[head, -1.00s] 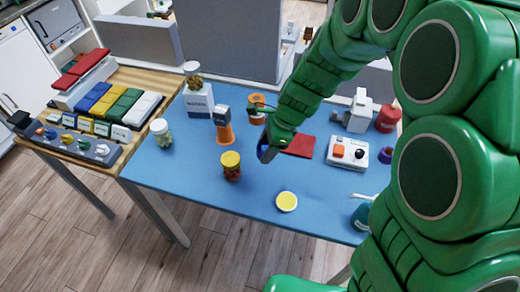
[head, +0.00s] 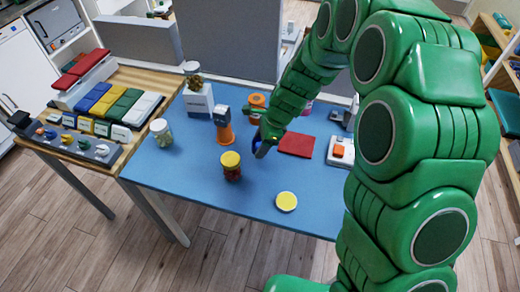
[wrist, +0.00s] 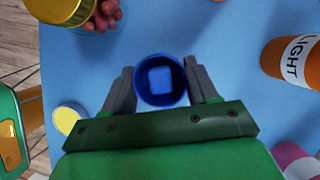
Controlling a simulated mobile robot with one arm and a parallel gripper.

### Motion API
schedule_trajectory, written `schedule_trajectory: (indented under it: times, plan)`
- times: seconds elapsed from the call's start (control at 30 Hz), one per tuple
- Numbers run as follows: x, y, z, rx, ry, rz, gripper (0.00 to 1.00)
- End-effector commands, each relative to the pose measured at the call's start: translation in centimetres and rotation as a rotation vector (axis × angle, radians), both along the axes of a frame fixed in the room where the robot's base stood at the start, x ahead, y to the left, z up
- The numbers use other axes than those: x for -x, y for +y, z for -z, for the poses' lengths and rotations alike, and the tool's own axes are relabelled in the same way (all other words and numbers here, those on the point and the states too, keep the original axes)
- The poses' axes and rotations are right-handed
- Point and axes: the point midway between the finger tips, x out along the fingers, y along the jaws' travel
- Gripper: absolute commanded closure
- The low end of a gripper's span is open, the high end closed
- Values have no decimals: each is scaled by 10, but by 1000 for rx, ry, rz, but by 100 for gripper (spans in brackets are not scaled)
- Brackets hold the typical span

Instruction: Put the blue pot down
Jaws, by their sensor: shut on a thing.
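The blue pot (wrist: 159,96) is a small round open cup, seen from above in the wrist view. My gripper (wrist: 162,84) has one grey finger on each side of it and is shut on it. The pot looks empty, with a paler square patch at its bottom. In the head view my gripper (head: 263,145) is low over the middle of the blue table (head: 190,172), left of a red mat (head: 296,144). Only a bit of blue shows at its tip there. I cannot tell whether the pot touches the table.
A yellow-lidded jar (head: 231,167) stands left of my gripper. A flat yellow-topped thing (head: 286,201) lies nearer the front edge. An orange-and-grey thing (head: 224,126) stands behind left. A white box (head: 340,151) is to the right. Table between jar and front edge is bare.

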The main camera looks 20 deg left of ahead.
Motion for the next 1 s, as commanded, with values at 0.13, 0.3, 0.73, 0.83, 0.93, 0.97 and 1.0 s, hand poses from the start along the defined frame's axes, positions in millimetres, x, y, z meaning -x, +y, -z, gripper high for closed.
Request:
schedule_trajectory:
  times: [0.13, 0.3, 0.73, 0.83, 0.93, 0.97, 1.0]
  plan:
    - [-3, 2, 12, 1, 1, 1, 73]
    - [-1, 2, 33, 1, 5, 0, 73]
    - [-2, 2, 38, 1, 2, 0, 73]
    - [-2, 2, 37, 1, 2, -1, 26]
    - [-2, 2, 37, 1, 2, -1, 16]
    - [-2, 2, 37, 1, 2, -1, 16]
    - [-2, 2, 37, 1, 2, -1, 16]
